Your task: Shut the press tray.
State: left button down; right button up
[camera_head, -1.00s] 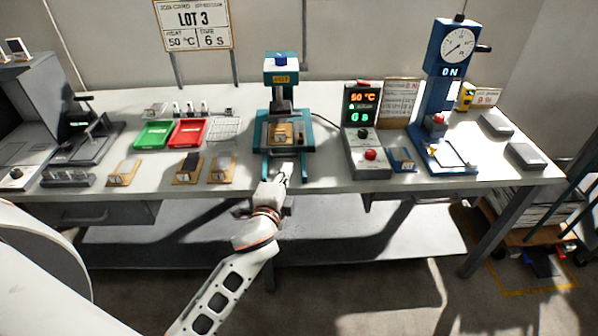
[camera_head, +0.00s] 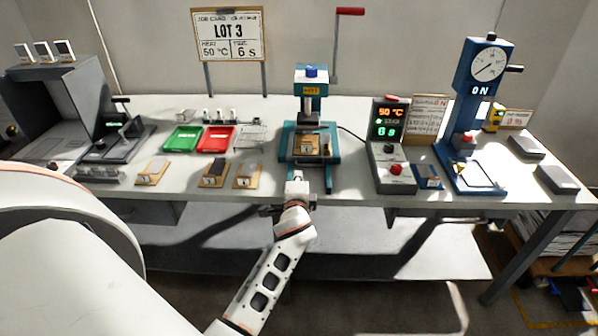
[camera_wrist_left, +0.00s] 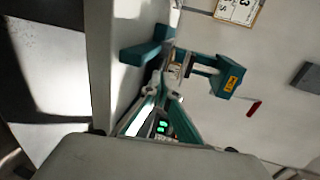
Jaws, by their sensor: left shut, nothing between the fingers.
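The teal press (camera_head: 311,88) stands on the bench near the middle in the head view. Its low front part, which looks like the tray (camera_head: 327,146), lies below the head with a tan piece (camera_head: 307,144) on it. How far the tray is out is hard to tell. My left gripper (camera_head: 297,177) is shut and empty, just in front of the press at the bench's front edge. Contact cannot be made out. In the left wrist view the press head (camera_wrist_left: 229,80) shows turned sideways, beyond the gripper. My right gripper is out of view.
A control box (camera_head: 388,150) with a lit display stands right of the press, then a blue gauge stand (camera_head: 470,125). Green (camera_head: 183,139) and red (camera_head: 216,139) trays and several tan boards lie to the left. A red-ended handle (camera_head: 350,11) rises behind the press.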

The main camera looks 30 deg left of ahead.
aim_at(299, 158)
pick_arm(q)
jog(key=x, duration=0.3)
jog(key=shift+w+a+f, duration=0.1)
jog(key=shift+w+a, duration=0.1)
jog(key=shift+w, duration=0.05)
jog(key=shift+w+a+f, duration=0.1)
jog(key=shift+w+a, duration=0.1)
jog(key=shift+w, duration=0.1)
jog(key=x, duration=0.2)
jog(key=r+b+x, duration=0.1)
jog(key=x, duration=0.1)
jog(key=shift+w+a+f, duration=0.1)
jog(key=shift+w, duration=0.15)
jog(key=shift+w+a, duration=0.15)
jog(key=shift+r, duration=0.25)
